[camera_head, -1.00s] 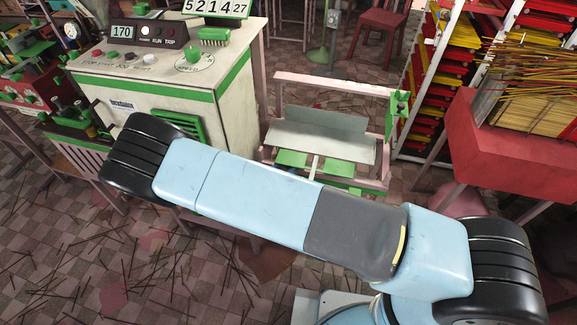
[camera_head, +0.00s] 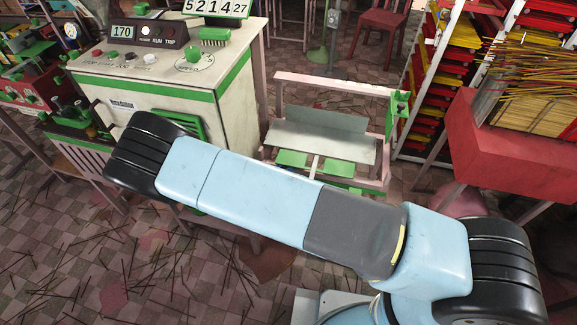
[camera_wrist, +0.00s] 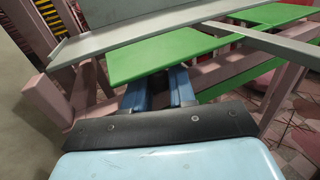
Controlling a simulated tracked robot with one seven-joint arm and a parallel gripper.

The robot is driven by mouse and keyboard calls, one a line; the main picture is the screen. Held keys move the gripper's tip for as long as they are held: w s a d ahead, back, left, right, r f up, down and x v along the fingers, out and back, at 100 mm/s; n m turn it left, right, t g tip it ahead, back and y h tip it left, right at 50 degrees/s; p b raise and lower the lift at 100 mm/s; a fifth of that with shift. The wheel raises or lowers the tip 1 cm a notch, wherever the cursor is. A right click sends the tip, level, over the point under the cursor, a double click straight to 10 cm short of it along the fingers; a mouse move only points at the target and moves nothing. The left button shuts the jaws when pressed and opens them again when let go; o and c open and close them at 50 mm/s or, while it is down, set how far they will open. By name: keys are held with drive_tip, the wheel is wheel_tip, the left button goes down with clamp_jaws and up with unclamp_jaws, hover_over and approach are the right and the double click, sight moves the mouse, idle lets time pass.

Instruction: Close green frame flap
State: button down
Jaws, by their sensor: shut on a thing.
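A flat green panel, which looks like the green frame flap (camera_wrist: 165,54), spans the middle of the wrist view under a grey metal sheet. In the head view green panels (camera_head: 291,158) show on the pinkish frame (camera_head: 388,150), below the grey sheet (camera_head: 318,128). My gripper (camera_wrist: 161,76) shows as two blue fingers reaching to the near edge of the green panel. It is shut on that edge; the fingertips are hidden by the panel. In the head view my arm hides the gripper and the front of the frame.
A cream control cabinet (camera_head: 160,85) with green trim stands left of the frame. A shelf rack (camera_head: 440,75) and a red bin of incense sticks (camera_head: 510,150) stand to the right. Sticks litter the tiled floor.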

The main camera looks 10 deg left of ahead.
sight(292, 158)
drive_tip(key=shift+r, duration=0.1)
drive_tip(key=r+g+y, duration=0.1)
drive_tip(key=g, duration=0.1)
drive_tip(key=r+n+g, duration=0.1)
drive_tip(key=g, duration=0.1)
drive_tip(key=shift+s+r+n+y, duration=0.2)
drive_tip(key=shift+s+n+y, duration=0.1)
drive_tip(key=shift+s+y, duration=0.1)
drive_tip(key=g, duration=0.1)
drive_tip(key=r+g, duration=0.1)
drive_tip(key=g, duration=0.1)
drive_tip(key=r+n+g+y, duration=0.1)
drive_tip(key=g, duration=0.1)
drive_tip(key=shift+w+r, duration=0.15)
drive_tip(key=shift+w, duration=0.15)
drive_tip(key=g, duration=0.1)
drive_tip(key=r+g, duration=0.1)
drive_tip(key=w+n+g, duration=0.1)
drive_tip(key=g, duration=0.1)
drive_tip(key=shift+r+y, duration=0.25)
drive_tip(key=shift+y, duration=0.05)
drive_tip(key=shift+w+r+n+g, duration=0.25)
drive_tip(key=shift+g, duration=0.6)
drive_tip(key=shift+w+r+n+g, duration=0.25)
drive_tip(key=shift+g, duration=0.6)
drive_tip(key=c, duration=1)
unclamp_jaws()
drive_tip(key=shift+g, duration=0.3)
drive_tip(key=shift+r, duration=0.15)
